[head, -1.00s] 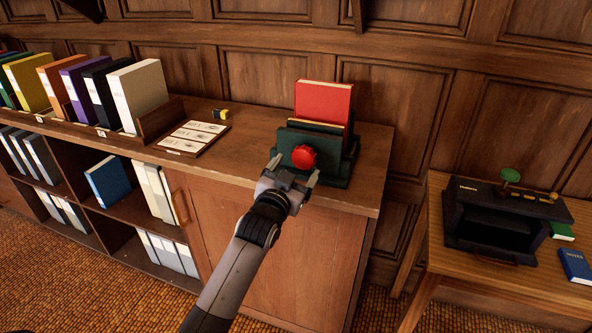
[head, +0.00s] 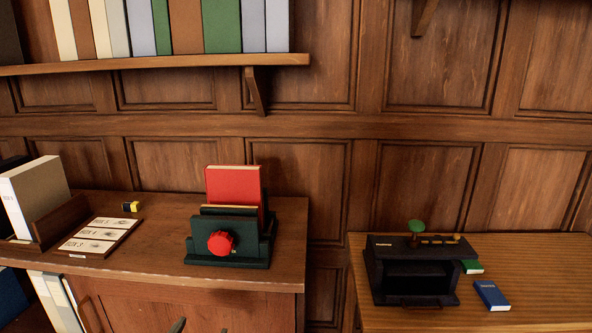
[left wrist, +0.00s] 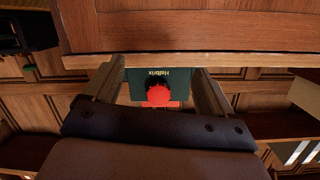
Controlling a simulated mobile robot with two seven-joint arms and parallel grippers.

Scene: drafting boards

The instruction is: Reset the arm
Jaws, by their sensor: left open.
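My left gripper (left wrist: 158,72) is open and empty in the left wrist view, its two fingers spread on either side of the green press in the picture. Only a small grey tip (head: 177,325) of it shows at the bottom edge of the head view, in front of the cabinet and below the press. The dark green press (head: 229,250) with a red knob (head: 222,243) stands on the cabinet top and holds a red book (head: 233,185) upright. In the left wrist view the press appears upside down. My right gripper is not in view.
A card board (head: 97,236) and a small yellow-black item (head: 131,207) lie left of the press, beside a white binder (head: 37,195). A black machine (head: 413,270) and a blue book (head: 492,295) are on the right table. A bookshelf (head: 150,65) hangs above.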

